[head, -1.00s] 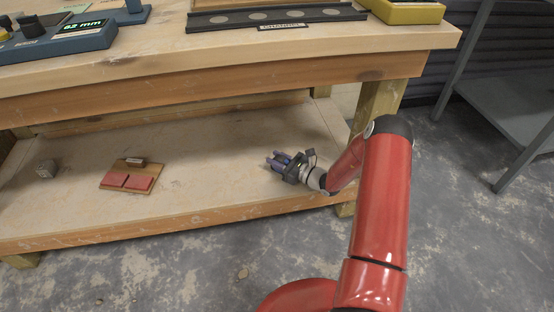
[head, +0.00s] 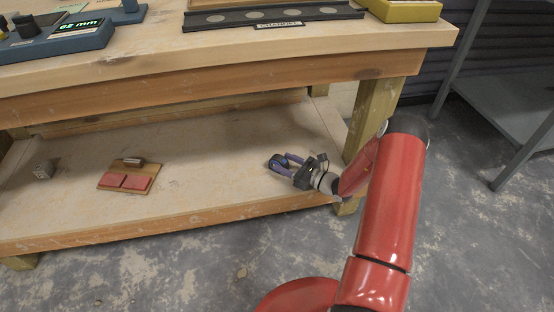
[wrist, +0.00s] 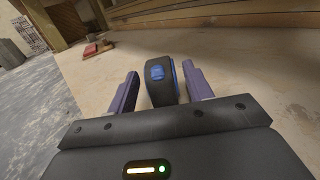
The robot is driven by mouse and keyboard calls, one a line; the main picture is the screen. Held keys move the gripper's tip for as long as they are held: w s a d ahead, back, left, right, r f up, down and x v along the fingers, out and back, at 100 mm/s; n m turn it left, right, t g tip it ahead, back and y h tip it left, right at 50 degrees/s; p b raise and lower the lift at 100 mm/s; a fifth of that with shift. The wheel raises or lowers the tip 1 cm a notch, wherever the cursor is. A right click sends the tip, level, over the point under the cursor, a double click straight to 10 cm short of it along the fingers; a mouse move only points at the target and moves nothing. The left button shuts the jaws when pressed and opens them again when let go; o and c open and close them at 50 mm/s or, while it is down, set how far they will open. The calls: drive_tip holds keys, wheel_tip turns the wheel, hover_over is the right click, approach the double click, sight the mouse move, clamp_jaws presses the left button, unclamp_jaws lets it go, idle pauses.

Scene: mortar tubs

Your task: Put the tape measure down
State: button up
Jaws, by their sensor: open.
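The tape measure (wrist: 161,82) is dark with blue parts and stands on the lower shelf of the workbench (head: 215,188). In the wrist view it sits between the two purple fingers of my gripper (wrist: 160,92), with a gap on each side. My gripper is open. In the head view my gripper (head: 284,166) is low over the right part of the shelf, and the tape measure (head: 277,160) shows at its fingertips. The underside of the tape measure is hidden by my gripper in the wrist view.
The shelf between the board and my gripper is clear. The bench top (head: 150,60) overhangs the shelf. A grey metal rack (head: 500,95) stands at the right.

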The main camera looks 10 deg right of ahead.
drive_tip(key=v, duration=0.6)
drive_tip(key=shift+s+d+r, duration=0.1)
drive_tip(key=shift+s+d, duration=0.15)
drive_tip(key=shift+s+a+r+n+g, duration=0.1)
drive_tip(key=shift+s+r+n+g, duration=0.05)
drive_tip(key=shift+r+n+g, duration=0.2)
drive_tip(key=s+a+r+n+g+h, duration=0.1)
drive_tip(key=s+a+r+n+g, duration=0.5)
drive_tip(key=r+n, duration=0.25)
drive_tip(key=s+a+r+n+g+h, duration=0.1)
drive_tip(key=s+a+r+n+g, duration=0.5)
drive_tip(key=r, duration=0.4)
drive_tip(key=s+d+r+n+t+h, duration=0.2)
drive_tip(key=s+r+n+h, duration=0.3)
drive_tip(key=s, duration=0.3)
drive_tip(key=s+d+r+n+t+h, duration=0.2)
drive_tip(key=s+r+n+h, duration=0.3)
drive_tip(key=s, duration=0.4)
wheel_tip(320, 180, up, 2)
drive_tip(key=shift+s+d+r+n+t+h, duration=0.2)
drive_tip(key=shift+s+d+n+t+h, duration=0.15)
drive_tip(key=shift+n+t, duration=0.5)
